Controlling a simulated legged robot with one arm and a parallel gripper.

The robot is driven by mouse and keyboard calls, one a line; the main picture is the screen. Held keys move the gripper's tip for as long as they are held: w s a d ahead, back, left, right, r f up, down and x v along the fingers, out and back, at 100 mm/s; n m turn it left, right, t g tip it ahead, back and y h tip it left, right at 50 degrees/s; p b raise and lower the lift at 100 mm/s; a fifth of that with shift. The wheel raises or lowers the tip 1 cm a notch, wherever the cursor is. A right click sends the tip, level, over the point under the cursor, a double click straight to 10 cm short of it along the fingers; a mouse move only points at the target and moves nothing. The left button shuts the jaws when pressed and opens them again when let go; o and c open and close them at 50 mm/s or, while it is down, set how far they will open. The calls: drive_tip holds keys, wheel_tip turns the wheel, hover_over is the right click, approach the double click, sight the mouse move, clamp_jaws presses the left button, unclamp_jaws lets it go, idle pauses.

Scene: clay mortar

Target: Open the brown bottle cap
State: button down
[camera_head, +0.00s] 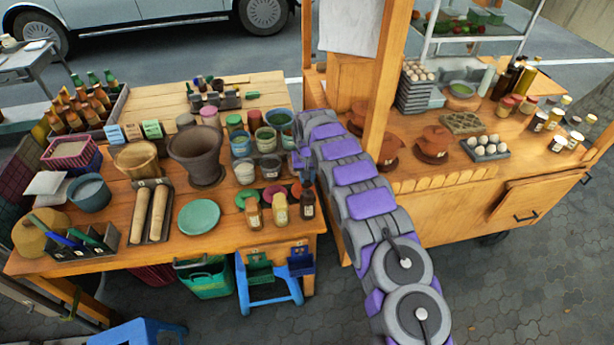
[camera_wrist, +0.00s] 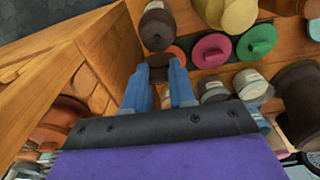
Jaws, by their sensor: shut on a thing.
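The brown bottle (camera_wrist: 157,28) stands at the top of the wrist view, and in the head view it stands near the table's front right corner (camera_head: 308,209). My gripper (camera_wrist: 160,72) has its two blue fingers shut on the brown cap (camera_wrist: 158,61), just below the bottle's dark body in the picture. I cannot tell whether the cap is still joined to the bottle. In the head view my gripper (camera_head: 304,168) is above the bottle, with its fingers mostly hidden by my wrist.
Two yellowish bottles (camera_head: 280,208) stand left of the brown one. A pink lid (camera_wrist: 210,50) and a green lid (camera_wrist: 257,42) are close on the right. Jars (camera_head: 270,140) crowd behind. The wooden cart (camera_wrist: 50,85) rises close on the left in the wrist view.

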drive_tip(key=shift+w+a+f+g, duration=0.1)
drive_tip(key=shift+w+f+g, duration=0.15)
drive_tip(key=shift+g, duration=0.25)
idle(0.6)
idle(0.5)
drive_tip(key=c, duration=0.9)
unclamp_jaws()
drive_tip(key=shift+w+r, duration=0.1)
drive_tip(key=shift+w, duration=0.05)
drive_tip(key=shift+r+p, duration=0.15)
drive_tip(key=shift+p, duration=0.15)
